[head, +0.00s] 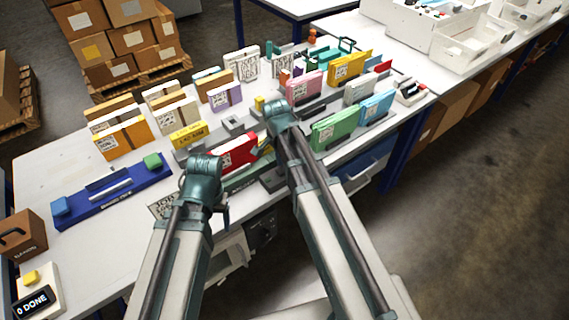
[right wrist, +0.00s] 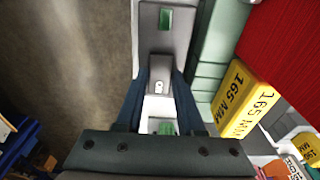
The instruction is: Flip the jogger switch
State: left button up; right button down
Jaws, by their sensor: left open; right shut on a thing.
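A grey unit with a green window (right wrist: 165,20) lies at the table's front edge in the right wrist view. A narrower grey part with a small pale switch-like piece (right wrist: 158,87) sits below that window. My right gripper (right wrist: 161,76) is shut on this grey part, one dark finger on each side. In the head view a grey block (head: 271,183) shows at the front edge beside my right arm; the right fingertips are hidden there behind my wrist. My left gripper (head: 223,207) is open and empty, pointing down near the front edge, left of the red folder.
The red folder (head: 232,158) stands on a green base close by. A yellow 165 MM block (right wrist: 245,100) is beside the right gripper. Green folders (head: 335,128) stand right of my arm. A blue tray (head: 113,190) and a counter reading 0 DONE (head: 35,300) are at left.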

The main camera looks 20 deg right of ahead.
jog(key=shift+a+h, duration=0.2)
jog(key=shift+h, duration=0.3)
jog(key=c, duration=0.8)
grip_release()
notch_tip(320, 180, up, 13)
jog(key=s+a+p, duration=0.1)
jog(key=a+p, duration=0.1)
jog(key=p, duration=1.1)
jog(key=shift+a+r, duration=0.2)
jog(key=shift+a, duration=0.1)
